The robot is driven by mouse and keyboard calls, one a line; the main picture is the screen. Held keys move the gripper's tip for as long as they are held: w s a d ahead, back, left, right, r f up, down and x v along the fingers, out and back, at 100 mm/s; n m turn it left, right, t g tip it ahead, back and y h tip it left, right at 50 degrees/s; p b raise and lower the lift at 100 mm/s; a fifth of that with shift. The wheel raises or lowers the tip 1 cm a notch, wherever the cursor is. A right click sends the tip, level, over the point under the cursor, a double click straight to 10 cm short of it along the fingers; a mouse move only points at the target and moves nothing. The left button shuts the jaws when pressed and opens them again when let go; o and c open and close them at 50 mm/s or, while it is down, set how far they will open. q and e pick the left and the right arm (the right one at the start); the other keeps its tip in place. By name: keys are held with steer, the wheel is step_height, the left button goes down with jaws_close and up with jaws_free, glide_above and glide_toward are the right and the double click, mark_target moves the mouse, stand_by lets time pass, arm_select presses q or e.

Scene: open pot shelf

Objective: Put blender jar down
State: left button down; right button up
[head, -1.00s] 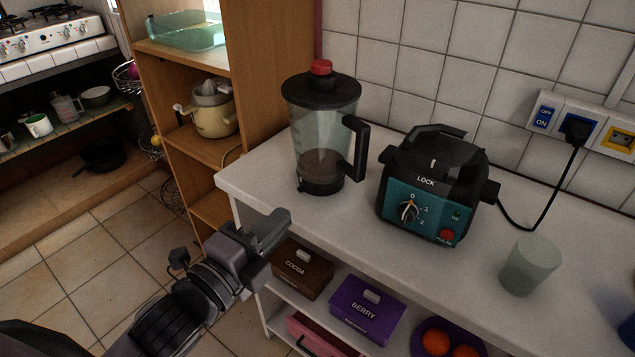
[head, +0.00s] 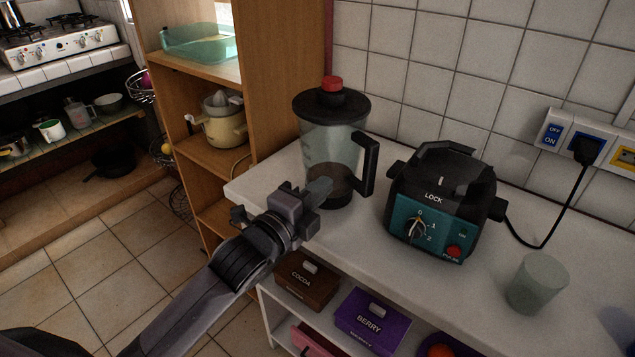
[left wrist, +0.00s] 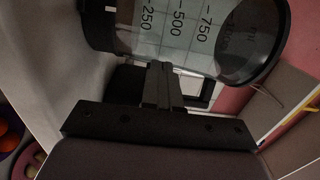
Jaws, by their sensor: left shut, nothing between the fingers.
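The blender jar (head: 331,140) stands upright on the white counter, with a dark lid, red cap and black handle on its right side. My left gripper (head: 318,191) is in front of the jar's lower part and hides some of its base. In the left wrist view the fingers (left wrist: 161,80) are shut together, with nothing between them. The jar (left wrist: 180,30) lies just past the fingertips there, its volume marks showing. I cannot tell whether the fingertips touch it. The teal and black blender base (head: 440,203) stands to the jar's right. My right gripper is not in view.
A grey-green cup (head: 537,284) stands right of the base on the counter (head: 400,285). A black cord runs to the wall socket. A wooden shelf (head: 285,75) rises at left. Below the counter are a cocoa box (head: 306,283) and a purple berry box (head: 372,322).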

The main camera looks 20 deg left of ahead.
mark_target(310, 171)
arm_select(q)
steer(key=shift+w+a, duration=0.35)
steer(key=shift+w, duration=0.25)
steer(key=shift+w+a+p, duration=0.15)
steer(key=shift+w+a, duration=0.25)
steer(key=shift+w, duration=0.35)
steer(key=shift+w+a+p, duration=0.2)
steer(key=shift+w+a, duration=0.2)
steer(key=shift+w, duration=0.35)
steer(key=shift+w+a+p, duration=0.15)
steer(key=shift+w+a, duration=0.25)
steer(key=shift+w, duration=0.35)
steer(key=shift+s, duration=0.1)
